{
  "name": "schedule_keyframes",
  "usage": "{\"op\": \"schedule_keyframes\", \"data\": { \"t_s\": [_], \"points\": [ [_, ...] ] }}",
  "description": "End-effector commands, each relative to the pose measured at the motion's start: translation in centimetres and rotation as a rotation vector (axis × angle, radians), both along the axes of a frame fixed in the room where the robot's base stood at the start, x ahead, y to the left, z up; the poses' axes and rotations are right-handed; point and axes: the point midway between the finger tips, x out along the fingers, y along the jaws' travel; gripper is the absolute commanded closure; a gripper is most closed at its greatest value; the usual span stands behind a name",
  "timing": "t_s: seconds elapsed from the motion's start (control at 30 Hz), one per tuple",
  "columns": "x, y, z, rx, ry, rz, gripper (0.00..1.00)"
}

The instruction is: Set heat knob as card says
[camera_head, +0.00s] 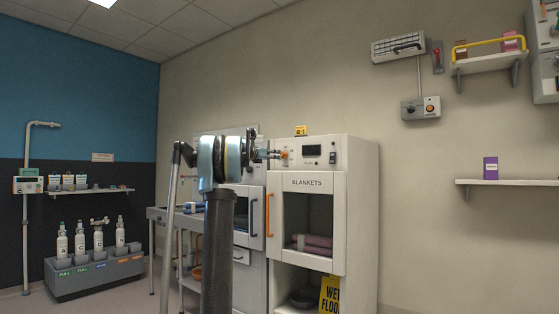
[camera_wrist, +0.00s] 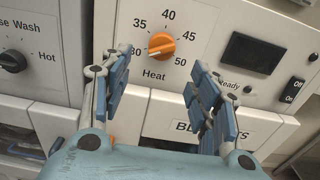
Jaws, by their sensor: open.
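The orange heat knob (camera_wrist: 161,45) is on the white panel in the wrist view, above the word Heat, ringed by numbers from 30 to 50. I cannot tell surely which number it points at. My gripper (camera_wrist: 160,60) is open and empty, its blue-padded fingers at either side below the knob, with no visible contact. In the head view my gripper (camera_head: 274,154) is at the upper front of the blanket cabinet (camera_head: 361,200), partly hiding the knob. A small yellow card (camera_head: 300,130) stands on the cabinet top; its writing is too small to read surely.
Right of the knob are a dark display (camera_wrist: 253,53), a Ready light and an Off/On switch (camera_wrist: 292,90). A wash knob (camera_wrist: 12,61) is at the left. The cabinet's door has an orange handle (camera_head: 268,215). A yellow wet-floor sign (camera_head: 330,294) stands low in front.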

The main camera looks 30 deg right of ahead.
Motion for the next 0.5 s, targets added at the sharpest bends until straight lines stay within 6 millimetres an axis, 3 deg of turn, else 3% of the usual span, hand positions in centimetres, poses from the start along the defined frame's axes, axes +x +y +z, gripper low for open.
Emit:
{"op": "schedule_keyframes", "data": {
  "t_s": [0.3,0.5],
  "points": [
    [1.9,-4.9,0.0,0.000,-0.001,-0.003,0.44],
    [2.8,-6.9,0.0,0.000,-0.001,-0.002,0.44]
  ]
}}
